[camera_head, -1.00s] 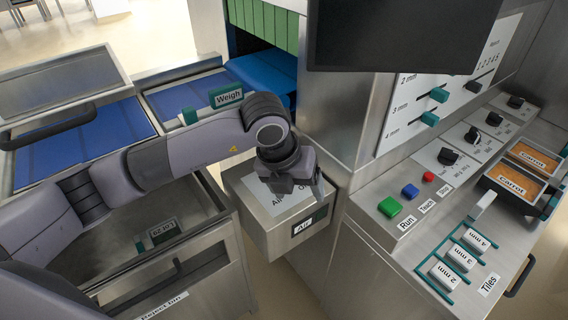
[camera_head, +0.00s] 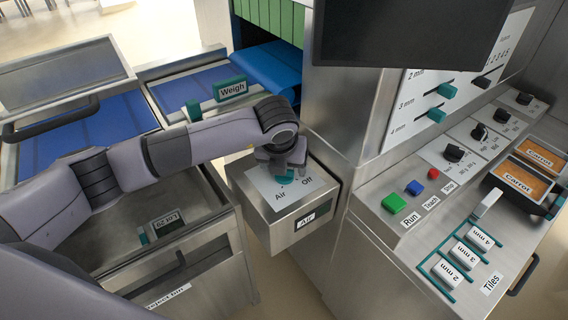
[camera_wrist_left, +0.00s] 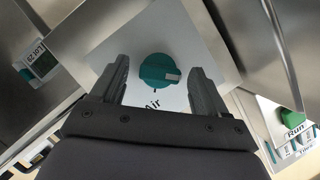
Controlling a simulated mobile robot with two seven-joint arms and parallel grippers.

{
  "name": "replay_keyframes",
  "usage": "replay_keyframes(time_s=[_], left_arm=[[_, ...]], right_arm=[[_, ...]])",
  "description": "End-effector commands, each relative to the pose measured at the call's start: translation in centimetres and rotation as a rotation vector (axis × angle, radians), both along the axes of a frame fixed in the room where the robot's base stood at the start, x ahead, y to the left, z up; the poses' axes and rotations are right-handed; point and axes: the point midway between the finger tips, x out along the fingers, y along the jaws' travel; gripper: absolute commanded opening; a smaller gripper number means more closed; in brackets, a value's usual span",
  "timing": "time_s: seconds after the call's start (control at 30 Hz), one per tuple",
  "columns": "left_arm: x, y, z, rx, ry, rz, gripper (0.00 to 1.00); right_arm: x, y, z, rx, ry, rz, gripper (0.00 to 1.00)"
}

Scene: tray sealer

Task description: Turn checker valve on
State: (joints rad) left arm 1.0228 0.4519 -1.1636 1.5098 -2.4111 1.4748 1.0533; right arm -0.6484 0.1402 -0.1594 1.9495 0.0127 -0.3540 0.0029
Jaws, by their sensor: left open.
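The air valve is a round teal knob (camera_wrist_left: 158,71) with a white mark. It sits on a white plate on top of a steel box (camera_head: 268,232). The plate reads "Air" and "Off". In the left wrist view the white mark points right, while "Air" is printed below the knob. In the head view only a sliver of the teal knob (camera_head: 287,179) shows under my gripper. My left gripper (camera_head: 284,172) is over the knob, pointing down. In the left wrist view its open fingers (camera_wrist_left: 160,78) stand either side of the knob, apart from it. My right gripper is out of view.
A control panel with a green Run button (camera_head: 394,203), blue and red buttons and black knobs is to the right. A reject bin (camera_head: 190,275) is at the lower left. A blue belt (camera_head: 185,92) with a Weigh sign (camera_head: 232,90) lies behind the arm. A dark monitor (camera_head: 420,35) overhangs above.

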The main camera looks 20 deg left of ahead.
Motion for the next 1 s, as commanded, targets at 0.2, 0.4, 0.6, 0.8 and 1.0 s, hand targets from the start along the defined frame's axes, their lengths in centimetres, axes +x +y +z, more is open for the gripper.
replay_keyframes(time_s=[0.2,0.4,0.6,0.8,1.0], left_arm=[[0.0,0.0,0.0,0.000,0.001,-0.001,0.48],[0.0,0.0,0.0,-0.001,0.001,-0.001,0.18],[0.0,0.0,-0.1,-0.001,0.002,-0.025,0.18],[0.0,0.1,-0.3,0.000,0.001,-0.112,0.18],[0.0,0.2,-0.4,0.000,-0.001,-0.271,0.18]], right_arm=[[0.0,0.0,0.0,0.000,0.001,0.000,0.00],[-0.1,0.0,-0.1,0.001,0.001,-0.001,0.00],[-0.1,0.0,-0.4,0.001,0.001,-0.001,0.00],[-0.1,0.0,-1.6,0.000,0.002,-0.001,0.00],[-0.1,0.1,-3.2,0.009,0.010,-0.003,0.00]])
